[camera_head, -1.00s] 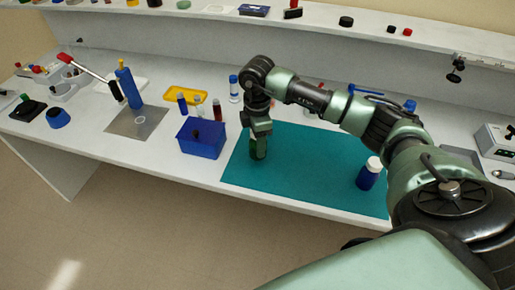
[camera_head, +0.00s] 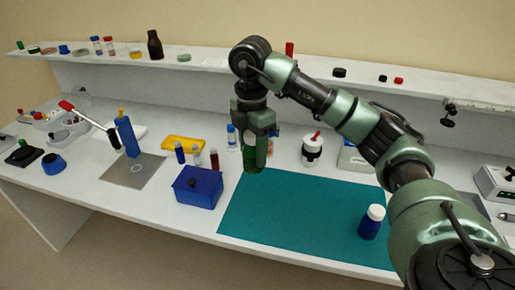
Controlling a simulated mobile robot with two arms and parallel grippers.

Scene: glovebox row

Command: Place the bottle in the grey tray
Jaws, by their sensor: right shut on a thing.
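My right gripper (camera_head: 256,150) is shut on a dark green bottle (camera_head: 254,164), which hangs roughly upright below it. In the picture the bottle lies over the back left edge of the teal mat (camera_head: 290,215); it appears held above the bench. A flat grey square (camera_head: 118,175) with a pale ring on it lies at the left, around the base of a blue stand; I cannot tell whether it has a rim. Another grey flat thing (camera_head: 469,204) at the right is partly hidden by my right arm. I cannot tell which is the grey tray. My left gripper is not in view.
A blue box (camera_head: 199,190) and several small vials stand left of the mat. A blue bottle with a white cap (camera_head: 370,224) stands on the mat's right. A white-and-black jar (camera_head: 312,150) stands behind the mat. The mat's middle is clear. A shelf (camera_head: 205,66) runs along the back.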

